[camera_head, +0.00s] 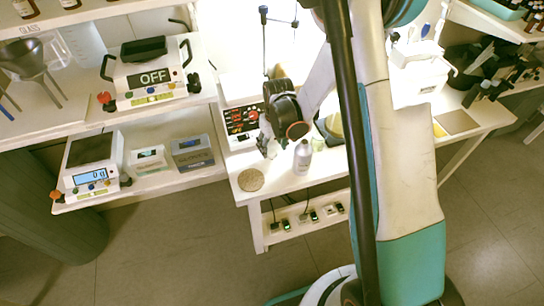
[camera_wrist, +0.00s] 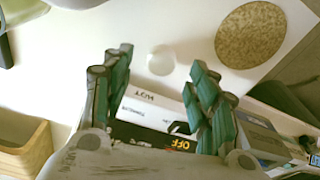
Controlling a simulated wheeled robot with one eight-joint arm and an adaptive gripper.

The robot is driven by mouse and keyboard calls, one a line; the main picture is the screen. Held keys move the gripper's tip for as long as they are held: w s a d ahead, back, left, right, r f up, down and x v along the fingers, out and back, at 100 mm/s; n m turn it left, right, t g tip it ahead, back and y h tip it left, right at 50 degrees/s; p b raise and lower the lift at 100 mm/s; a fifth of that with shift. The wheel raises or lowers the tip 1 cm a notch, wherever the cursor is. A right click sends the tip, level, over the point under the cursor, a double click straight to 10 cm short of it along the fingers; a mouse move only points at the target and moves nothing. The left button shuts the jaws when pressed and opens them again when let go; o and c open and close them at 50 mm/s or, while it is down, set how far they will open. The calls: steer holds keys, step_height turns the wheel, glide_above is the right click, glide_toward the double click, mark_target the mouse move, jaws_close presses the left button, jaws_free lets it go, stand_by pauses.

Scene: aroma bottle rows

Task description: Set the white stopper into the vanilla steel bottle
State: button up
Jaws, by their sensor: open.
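A small round whitish piece (camera_wrist: 161,59), which looks like the white stopper, shows between and beyond the fingertips. I cannot tell its height or exact distance from them. The stopper is not clearly made out in the head view.
A round cork mat (camera_head: 251,180) lies near the table's front left corner. A device with red displays (camera_head: 242,122) stands behind my gripper. Scales and boxes fill the shelves at left. A wooden box (camera_wrist: 24,150) shows at the wrist view's lower left.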

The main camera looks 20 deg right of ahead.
mark_target(272, 152)
step_height(272, 152, down, 4)
steer(key=shift+w+a+f+b, duration=0.1)
steer(key=shift+w+f+b, duration=0.1)
steer(key=shift+b, duration=0.7)
steer(key=c, duration=1)
steer(key=shift+r, duration=0.1)
steer(key=shift+c, duration=0.2)
